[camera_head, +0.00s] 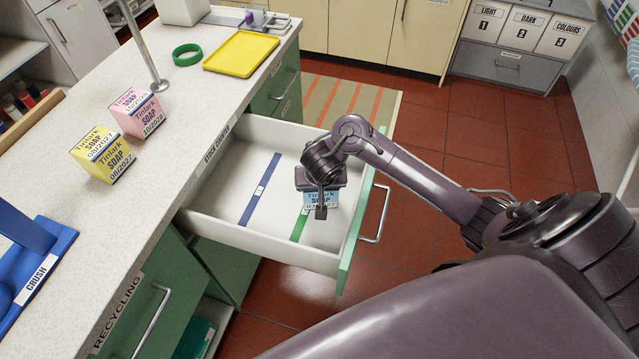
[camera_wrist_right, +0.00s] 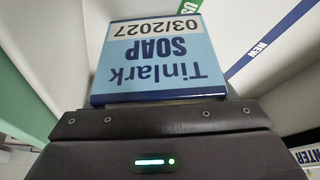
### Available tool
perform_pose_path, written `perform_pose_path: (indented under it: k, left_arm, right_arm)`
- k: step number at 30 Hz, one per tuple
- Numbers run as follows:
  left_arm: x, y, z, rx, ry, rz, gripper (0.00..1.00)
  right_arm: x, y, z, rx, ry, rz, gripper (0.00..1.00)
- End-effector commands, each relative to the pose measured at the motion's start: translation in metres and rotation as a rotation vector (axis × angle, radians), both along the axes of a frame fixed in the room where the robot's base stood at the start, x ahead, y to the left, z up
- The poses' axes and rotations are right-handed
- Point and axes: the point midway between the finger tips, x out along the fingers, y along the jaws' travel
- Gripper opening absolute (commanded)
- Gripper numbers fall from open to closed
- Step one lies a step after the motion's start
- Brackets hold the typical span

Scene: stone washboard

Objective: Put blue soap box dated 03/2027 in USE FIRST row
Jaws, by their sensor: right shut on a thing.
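The blue soap box (camera_wrist_right: 160,60) reads "Tinlark SOAP 03/2027". My right gripper (camera_head: 321,205) is shut on it inside the open drawer (camera_head: 227,207); the box (camera_head: 313,199) is partly hidden by the gripper in the head view. The drawer floor has a blue strip (camera_head: 260,190) with a small label, which reads "NEW" in the wrist view (camera_wrist_right: 258,48), and a green strip (camera_head: 299,225) near the drawer front. In the wrist view the green strip (camera_wrist_right: 188,7) shows the letters "US". The box is over or beside the green strip; I cannot tell whether it touches the floor. My left gripper is not visible.
A yellow soap box (camera_head: 102,155) and a pink soap box (camera_head: 137,113) stand on the counter (camera_head: 180,130). A yellow tray (camera_head: 241,52), a green ring (camera_head: 187,54) and a blue crusher (camera_head: 38,265) are also there.

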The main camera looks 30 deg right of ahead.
Motion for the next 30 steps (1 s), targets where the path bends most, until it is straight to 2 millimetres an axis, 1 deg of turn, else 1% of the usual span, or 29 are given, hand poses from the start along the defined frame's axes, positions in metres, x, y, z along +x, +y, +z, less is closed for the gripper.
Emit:
perform_pose_path:
  k: [3,6,10,14,20,24,25,30]
  left_arm:
    - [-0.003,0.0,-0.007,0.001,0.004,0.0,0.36]
    - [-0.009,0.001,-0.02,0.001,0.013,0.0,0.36]
    - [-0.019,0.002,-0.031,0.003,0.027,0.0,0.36]
    - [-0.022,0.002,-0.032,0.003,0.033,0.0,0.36]
    - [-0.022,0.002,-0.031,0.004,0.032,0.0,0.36]
    - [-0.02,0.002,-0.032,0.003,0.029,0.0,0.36]
    - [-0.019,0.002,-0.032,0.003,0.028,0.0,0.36]
    - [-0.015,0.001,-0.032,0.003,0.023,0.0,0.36]
  right_arm:
    - [0.001,-0.001,-0.009,-0.002,-0.001,0.001,0.45]
    - [0.0,-0.001,-0.026,-0.002,-0.001,0.0,0.45]
    - [0.001,-0.001,-0.043,-0.002,-0.001,0.001,0.45]
    - [0.001,0.0,-0.046,-0.001,-0.003,0.0,0.45]
    - [0.001,0.0,-0.045,0.001,-0.003,0.0,0.45]
    - [0.001,0.0,-0.049,0.001,-0.003,-0.001,0.45]
    - [0.0,0.0,-0.05,0.001,-0.001,-0.001,0.78]
    - [0.0,0.0,-0.049,0.0,-0.001,0.0,0.99]
